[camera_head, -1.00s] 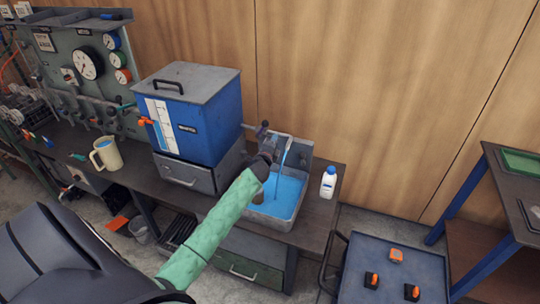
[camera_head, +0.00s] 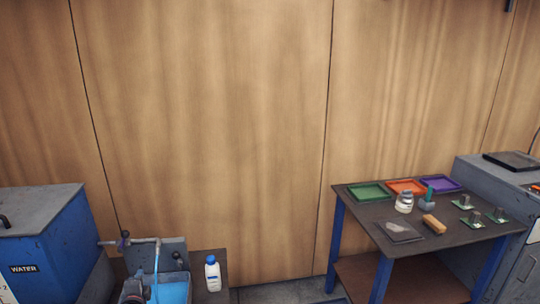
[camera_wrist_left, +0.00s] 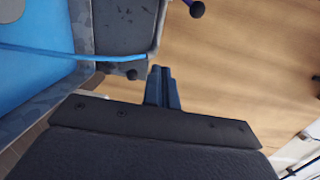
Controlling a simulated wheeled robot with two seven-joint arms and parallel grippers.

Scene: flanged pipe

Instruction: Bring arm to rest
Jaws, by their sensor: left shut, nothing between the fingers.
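My left gripper (camera_head: 133,291) shows only in part at the bottom edge of the head view, beside the sink's blue water (camera_head: 173,291). In the left wrist view its two dark fingers (camera_wrist_left: 163,86) are together with nothing between them. The rest of my left arm is below the head view's frame. My right gripper is in neither view.
The sink tap (camera_head: 157,246) runs a blue stream, also in the wrist view (camera_wrist_left: 70,52). A white bottle (camera_head: 212,274) stands right of the sink, and a blue water tank (camera_head: 45,240) left. A table (camera_head: 385,213) with trays and small parts stands right.

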